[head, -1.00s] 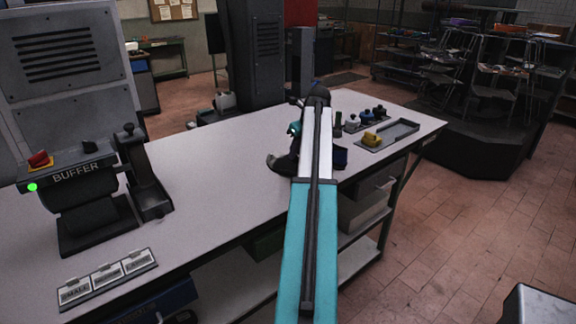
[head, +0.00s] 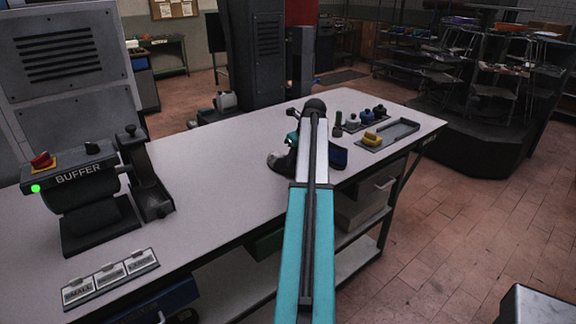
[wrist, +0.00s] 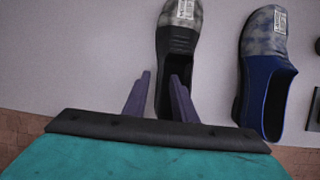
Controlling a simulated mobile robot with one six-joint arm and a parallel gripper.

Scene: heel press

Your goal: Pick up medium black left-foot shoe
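A black shoe (wrist: 178,45) with a mottled grey toe lies on the table in the wrist view, its opening toward my gripper. It also shows in the head view (head: 277,161), partly hidden by my arm. My gripper (wrist: 161,76) is open and empty, its two purple fingers at the heel end of the black shoe. The right finger overlaps the shoe's opening in the picture, and the left finger is by its left edge. I cannot tell if they touch it. The shoe's size and foot side are not readable.
A blue shoe (wrist: 266,75) lies close to the right of the black one. On the table (head: 225,180), a grey tray (head: 398,133) with a yellow item and several small bottles stand beyond. The buffer machine (head: 90,195) and size labels (head: 110,278) are at left.

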